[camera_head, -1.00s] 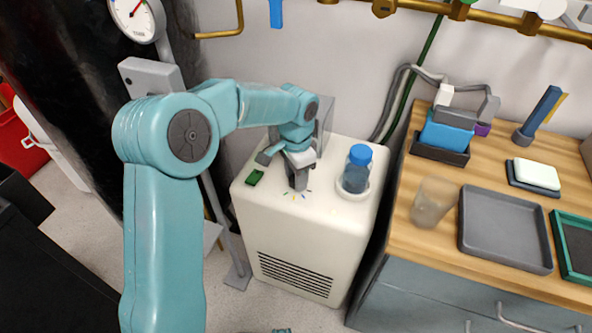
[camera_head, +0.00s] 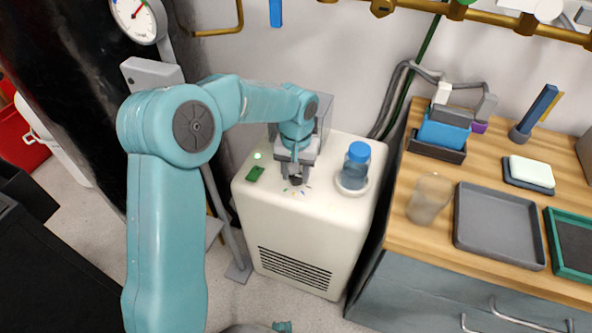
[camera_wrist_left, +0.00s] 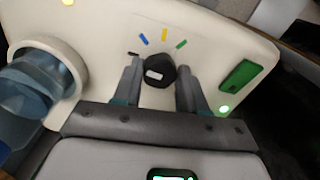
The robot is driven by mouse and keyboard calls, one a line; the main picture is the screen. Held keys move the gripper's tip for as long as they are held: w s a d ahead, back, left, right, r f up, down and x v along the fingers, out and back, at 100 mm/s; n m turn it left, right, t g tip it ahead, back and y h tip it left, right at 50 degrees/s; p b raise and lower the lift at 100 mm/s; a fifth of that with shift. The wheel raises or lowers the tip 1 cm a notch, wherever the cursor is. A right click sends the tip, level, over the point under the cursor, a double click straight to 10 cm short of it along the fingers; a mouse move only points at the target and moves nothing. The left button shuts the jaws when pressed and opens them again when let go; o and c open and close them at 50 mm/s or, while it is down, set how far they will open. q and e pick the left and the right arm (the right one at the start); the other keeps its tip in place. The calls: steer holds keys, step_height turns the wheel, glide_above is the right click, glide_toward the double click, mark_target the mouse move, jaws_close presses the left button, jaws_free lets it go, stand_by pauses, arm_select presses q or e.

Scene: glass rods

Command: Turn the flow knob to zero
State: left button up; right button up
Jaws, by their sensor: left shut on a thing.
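The flow knob is a small black knob (camera_wrist_left: 160,70) with a white mark, on top of a cream cabinet (camera_head: 255,215). It also shows under my wrist in the head view (camera_head: 296,180). Blue, yellow and green marks (camera_wrist_left: 164,35) and a dark tick (camera_wrist_left: 133,54) fan around one side of it. I cannot tell which mark the knob points to. My left gripper (camera_wrist_left: 160,80) comes down from above, its fingers on either side of the knob, shut on it.
A blue-capped bottle (camera_head: 355,166) stands in a round holder beside the knob. A green plate (camera_head: 255,174) and a lit green lamp (camera_head: 257,155) are on the other side. The wooden bench (camera_head: 405,235) at right holds a beaker (camera_head: 429,198) and trays.

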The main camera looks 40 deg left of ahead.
mark_target(296, 176)
arm_select(q)
steer(key=shift+n, duration=0.5)
steer(key=o, duration=1.1)
steer(key=shift+c, duration=0.2)
step_height(296, 176, up, 16)
steer(key=p, duration=0.4)
steer(key=shift+r, duration=0.2)
